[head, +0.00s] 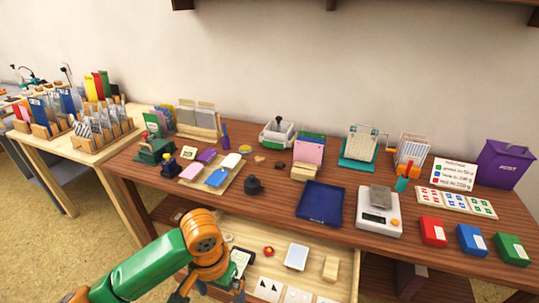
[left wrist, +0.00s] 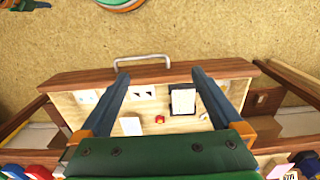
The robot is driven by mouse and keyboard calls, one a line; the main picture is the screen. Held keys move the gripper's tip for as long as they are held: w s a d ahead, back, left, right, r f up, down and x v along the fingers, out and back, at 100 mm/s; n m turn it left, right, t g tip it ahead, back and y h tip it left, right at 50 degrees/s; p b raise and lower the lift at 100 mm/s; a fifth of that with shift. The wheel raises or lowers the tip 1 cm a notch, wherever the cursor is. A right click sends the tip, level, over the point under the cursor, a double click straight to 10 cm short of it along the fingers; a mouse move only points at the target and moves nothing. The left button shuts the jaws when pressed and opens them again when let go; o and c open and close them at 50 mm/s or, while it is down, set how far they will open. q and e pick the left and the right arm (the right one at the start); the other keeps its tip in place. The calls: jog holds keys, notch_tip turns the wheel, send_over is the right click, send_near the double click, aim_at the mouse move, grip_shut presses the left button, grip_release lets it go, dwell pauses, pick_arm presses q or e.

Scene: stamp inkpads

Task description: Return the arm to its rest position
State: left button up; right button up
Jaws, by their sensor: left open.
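My left gripper (head: 212,286) is low at the bottom of the head view, at the end of the green and orange arm, in front of the table. It is above the open drawer (head: 338,276), and the arm partly hides the drawer's left side. In the left wrist view my left gripper (left wrist: 161,74) has its two blue-grey fingers spread wide with nothing between them. The drawer (left wrist: 225,70) and its metal handle (left wrist: 140,61) lie below the fingers. My right gripper is not in view.
The wooden table (head: 270,212) holds a blue tray (head: 320,202), a scale (head: 378,215), and red (head: 432,231), blue (head: 470,240) and green (head: 510,249) inkpads. A side table (head: 85,155) stands at the left. Open floor (head: 75,250) lies in front of it.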

pick_arm(q)
jog(key=s+d+f+t+h, duration=0.2)
jog(key=s+d+f+h, duration=0.2)
jog(key=s+d+f, duration=0.15)
jog(key=s+a+f+n+t+y, duration=0.1)
jog(key=s+a+f+y, duration=0.1)
jog(key=s+a, duration=0.3)
jog(key=s+a+f+n+y, duration=0.1)
jog(key=s+a+y, duration=0.15)
jog(key=a, duration=0.45)
notch_tip(320, 180, down, 17)
jog(key=s+p, duration=0.1)
jog(key=s, duration=0.2)
jog(key=s+a+f+g+p, duration=0.1)
jog(key=s+a+f+g, duration=0.1)
jog(key=s+f, duration=0.5)
jog(key=s, duration=0.4)
jog(key=shift+f, duration=0.35)
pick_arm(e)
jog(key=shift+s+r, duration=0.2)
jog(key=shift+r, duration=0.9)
pick_arm(q)
jog(key=shift+s+h, duration=0.1)
jog(key=shift+h, duration=0.15)
